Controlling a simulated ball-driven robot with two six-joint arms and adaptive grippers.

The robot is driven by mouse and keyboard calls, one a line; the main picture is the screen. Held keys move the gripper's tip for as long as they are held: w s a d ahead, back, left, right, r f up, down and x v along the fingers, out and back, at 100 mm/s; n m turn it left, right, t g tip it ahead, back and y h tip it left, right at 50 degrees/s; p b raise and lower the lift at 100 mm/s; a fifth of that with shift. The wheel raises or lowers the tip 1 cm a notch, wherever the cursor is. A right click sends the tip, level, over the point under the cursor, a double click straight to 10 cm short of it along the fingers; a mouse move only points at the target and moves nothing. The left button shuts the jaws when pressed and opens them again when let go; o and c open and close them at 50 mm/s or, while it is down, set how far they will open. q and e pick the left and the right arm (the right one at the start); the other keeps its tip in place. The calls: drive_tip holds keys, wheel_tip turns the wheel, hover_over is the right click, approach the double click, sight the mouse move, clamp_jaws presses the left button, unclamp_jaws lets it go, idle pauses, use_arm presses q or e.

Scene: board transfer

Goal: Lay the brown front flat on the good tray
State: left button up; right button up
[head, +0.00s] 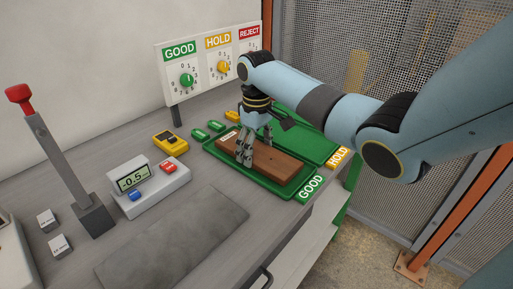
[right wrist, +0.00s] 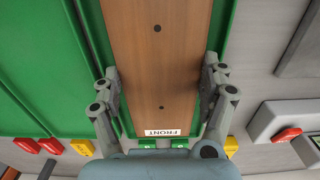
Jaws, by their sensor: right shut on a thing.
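The brown front (head: 281,164) is a long flat board with a white FRONT label at one end. It lies level within the outline of the green good tray (head: 237,169), whose tag reads GOOD. I cannot tell whether its underside touches the tray floor. My right gripper (head: 245,155) points down over the front's left part and is shut on its two long edges. In the right wrist view the front (right wrist: 155,60) runs between the two fingers, with its label close to the palm. My left gripper is not in view.
A second green tray (head: 320,148), tagged HOLD, lies just behind. A dial board (head: 211,62) stands at the back. A yellow meter (head: 170,143), a scale reading -0.5 (head: 150,187) and a red-topped lever (head: 62,160) stand to the left. A grey mat (head: 175,250) is empty.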

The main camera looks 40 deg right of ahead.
drive_tip(key=shift+f, duration=0.3)
drive_tip(key=o, duration=1.4)
drive_tip(key=shift+c, duration=0.2)
wheel_tip(320, 180, up, 12)
drive_tip(key=shift+f, duration=0.1)
